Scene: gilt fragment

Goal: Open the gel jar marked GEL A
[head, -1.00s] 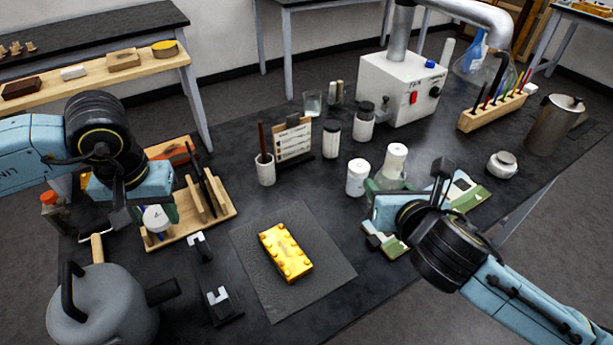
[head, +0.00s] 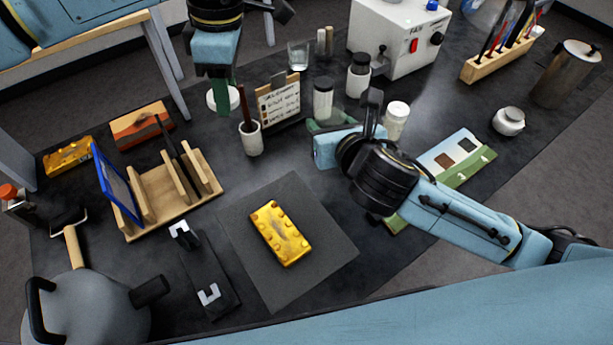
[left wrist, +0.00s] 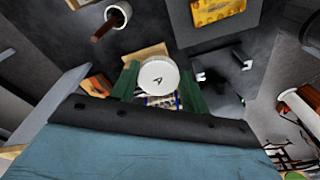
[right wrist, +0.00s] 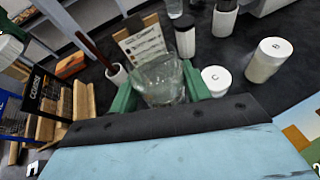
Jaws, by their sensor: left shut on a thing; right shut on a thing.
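A round white lid marked A (left wrist: 158,77) sits between the green fingers of my left gripper (head: 222,92), which is shut on it. In the head view the white piece (head: 213,101) hangs left of the card stand; I cannot tell whether a jar body is under it. My right gripper (head: 325,122) is shut on a clear glass vessel (right wrist: 160,80), mostly hidden by the hand in the head view. White lids marked C (right wrist: 216,79) and B (right wrist: 272,50) show in the right wrist view, outside the fingers.
The card stand (head: 279,99) and a cup with a brush (head: 251,140) stand between my grippers. Black-capped jars (head: 323,99) stand behind my right gripper. A wooden rack (head: 170,205), a gilt block (head: 281,234) on a dark mat (head: 320,255) and a kettle (head: 90,315) fill the front.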

